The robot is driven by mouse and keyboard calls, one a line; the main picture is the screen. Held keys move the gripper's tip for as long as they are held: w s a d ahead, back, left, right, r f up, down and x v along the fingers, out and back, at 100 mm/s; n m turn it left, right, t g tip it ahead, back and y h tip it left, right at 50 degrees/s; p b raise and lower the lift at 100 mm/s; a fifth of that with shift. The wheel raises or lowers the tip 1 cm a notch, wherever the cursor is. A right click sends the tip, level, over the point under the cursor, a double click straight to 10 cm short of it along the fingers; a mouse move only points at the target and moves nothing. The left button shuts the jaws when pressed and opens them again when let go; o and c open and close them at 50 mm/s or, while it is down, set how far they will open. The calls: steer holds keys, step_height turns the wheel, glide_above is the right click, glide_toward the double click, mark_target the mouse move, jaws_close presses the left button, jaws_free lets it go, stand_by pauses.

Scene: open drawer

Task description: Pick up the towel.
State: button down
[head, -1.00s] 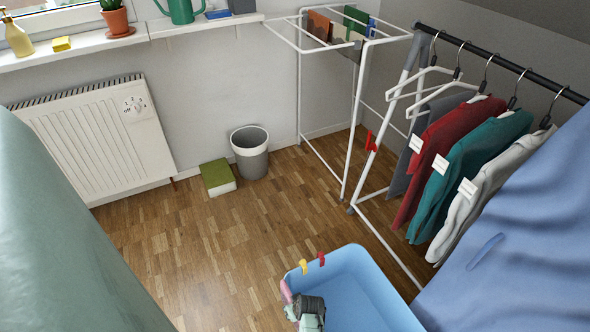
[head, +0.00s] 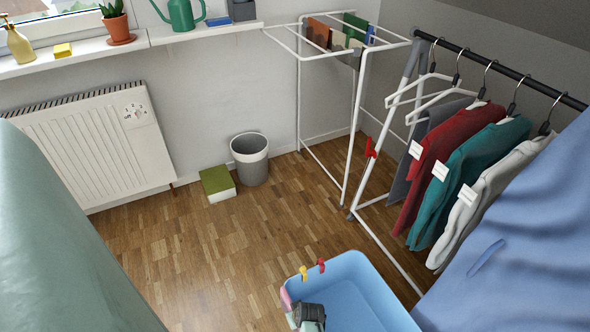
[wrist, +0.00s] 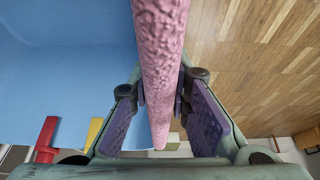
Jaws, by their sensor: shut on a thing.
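A pink, rough-textured towel (wrist: 160,50) hangs along the rim of a blue tub (head: 350,258). In the wrist view it runs as a narrow strip down the middle, between my fingers. My gripper (wrist: 160,92) has one finger on each side of the towel, shut on it. In the head view only a small bit of pink towel (head: 285,297) shows at the tub's left rim, beside my gripper (head: 308,312) at the bottom edge. The rest of the towel is hidden there.
Yellow (head: 303,272) and red (head: 321,265) clips sit on the tub rim. A clothes rail with hanging shirts (head: 455,190) and a white drying rack (head: 300,100) stand to the right and behind. A grey bin (head: 250,160) is by the wall. The wooden floor (head: 215,250) left of the tub is clear.

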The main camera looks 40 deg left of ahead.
step_height(320, 180, up, 18)
steer(key=shift+p, duration=0.4)
stand_by(0.3)
stand_by(0.7)
